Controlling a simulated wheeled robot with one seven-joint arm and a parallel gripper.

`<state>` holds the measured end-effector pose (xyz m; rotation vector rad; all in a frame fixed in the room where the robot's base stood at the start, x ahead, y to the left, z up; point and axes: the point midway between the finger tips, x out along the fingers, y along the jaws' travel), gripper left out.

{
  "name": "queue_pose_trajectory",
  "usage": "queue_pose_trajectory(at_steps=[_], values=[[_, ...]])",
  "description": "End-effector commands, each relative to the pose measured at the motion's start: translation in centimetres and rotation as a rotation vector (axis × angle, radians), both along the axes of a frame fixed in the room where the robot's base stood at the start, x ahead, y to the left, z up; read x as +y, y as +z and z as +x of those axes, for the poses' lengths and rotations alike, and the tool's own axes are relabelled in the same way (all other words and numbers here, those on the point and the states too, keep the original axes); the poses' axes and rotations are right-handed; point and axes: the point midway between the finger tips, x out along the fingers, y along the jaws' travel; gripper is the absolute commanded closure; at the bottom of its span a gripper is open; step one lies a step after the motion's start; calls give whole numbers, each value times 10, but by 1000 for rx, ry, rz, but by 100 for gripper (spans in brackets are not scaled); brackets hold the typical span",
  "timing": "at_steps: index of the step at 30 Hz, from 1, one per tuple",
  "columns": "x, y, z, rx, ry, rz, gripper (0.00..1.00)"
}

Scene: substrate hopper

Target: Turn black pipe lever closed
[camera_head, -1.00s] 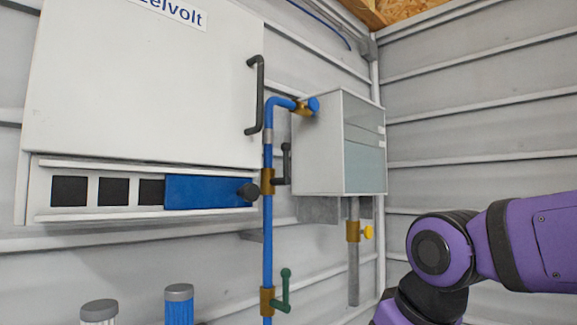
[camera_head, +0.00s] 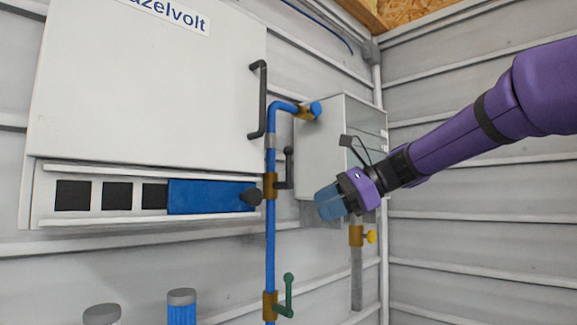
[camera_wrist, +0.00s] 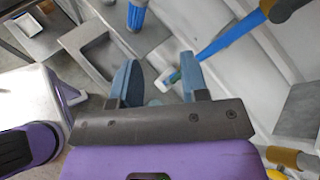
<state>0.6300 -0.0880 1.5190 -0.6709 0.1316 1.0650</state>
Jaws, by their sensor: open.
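The black lever (camera_head: 288,165) sits on a brass valve (camera_head: 270,186) midway down the vertical blue pipe (camera_head: 270,235). Its handle points up, alongside the pipe. My gripper (camera_head: 328,204) is to the right of the black lever and slightly lower, apart from it, in front of the grey box's lower edge. In the wrist view my gripper (camera_wrist: 160,72) shows its two blue fingers spread, with nothing held. A blue pipe (camera_wrist: 228,38) runs beyond the right finger there. I cannot clearly pick out the black lever in the wrist view.
A green lever (camera_head: 288,293) is lower on the same pipe. A yellow valve handle (camera_head: 371,237) is on a grey pipe below the grey box (camera_head: 318,150). A white cabinet (camera_head: 150,85) with a black handle (camera_head: 258,100) fills the left. Blue-bodied cylinder (camera_head: 181,308) stands below.

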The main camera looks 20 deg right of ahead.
Motion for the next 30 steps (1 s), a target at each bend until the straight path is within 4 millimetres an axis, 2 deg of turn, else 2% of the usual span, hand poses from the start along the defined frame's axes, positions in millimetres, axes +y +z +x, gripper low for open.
queue_pose_trajectory(at_steps=[1,6,10,13,20,30], values=[[-12,15,20,36,-46,108,59],[-46,64,64,129,-135,434,59],[-63,84,80,164,-153,573,59],[-68,91,86,177,-158,619,59],[-51,93,99,180,-154,628,59],[-3,92,133,181,-155,626,59]])
